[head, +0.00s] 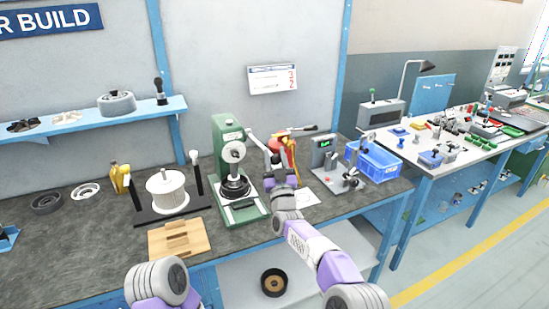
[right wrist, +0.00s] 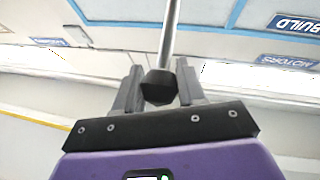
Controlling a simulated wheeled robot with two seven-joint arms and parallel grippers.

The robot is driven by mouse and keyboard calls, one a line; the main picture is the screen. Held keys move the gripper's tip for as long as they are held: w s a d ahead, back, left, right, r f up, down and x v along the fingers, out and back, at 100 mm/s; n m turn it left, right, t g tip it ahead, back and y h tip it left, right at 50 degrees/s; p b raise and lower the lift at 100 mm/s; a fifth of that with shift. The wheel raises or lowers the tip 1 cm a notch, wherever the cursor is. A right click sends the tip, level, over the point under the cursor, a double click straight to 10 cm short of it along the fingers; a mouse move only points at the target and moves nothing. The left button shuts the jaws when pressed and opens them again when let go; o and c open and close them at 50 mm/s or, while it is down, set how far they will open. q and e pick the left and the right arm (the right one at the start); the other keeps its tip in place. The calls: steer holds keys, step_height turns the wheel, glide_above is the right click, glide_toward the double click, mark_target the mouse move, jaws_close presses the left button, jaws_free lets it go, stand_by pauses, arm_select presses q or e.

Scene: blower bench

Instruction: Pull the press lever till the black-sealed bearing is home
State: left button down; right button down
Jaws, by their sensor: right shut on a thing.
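The green arbor press (head: 228,135) stands on the bench. Its lever (head: 256,142) slopes down to the right from the press. My right gripper (head: 275,163) is at the lever's outer end. In the right wrist view, the lever's rod (right wrist: 169,40) ends in a black knob (right wrist: 159,86) between the two fingers of my right gripper, which is shut on it. Dark round parts (head: 235,187) sit under the ram; I cannot make out the black-sealed bearing among them. My left gripper is not in view; only part of my left arm shows at the bottom.
A white finned rotor (head: 166,187) on a black stand is left of the press. A wooden block (head: 178,240) lies in front. A blue bin (head: 373,162) and a grey gauge stand (head: 324,150) are to the right. Red and yellow tools (head: 285,147) stand close behind my right gripper.

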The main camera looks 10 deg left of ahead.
steer(key=c, duration=1)
jaws_free()
steer(key=shift+d+r, duration=0.2)
steer(key=shift+d, duration=0.15)
steer(key=o, duration=0.3)
steer(key=shift+s+d+r, duration=0.15)
steer(key=shift+s+d, duration=0.05)
steer(key=shift+s, duration=0.05)
steer(key=shift+w+a, duration=0.1)
steer(key=shift+a, duration=0.2)
steer(key=shift+v, duration=3.9)
steer(key=shift+w, duration=0.1)
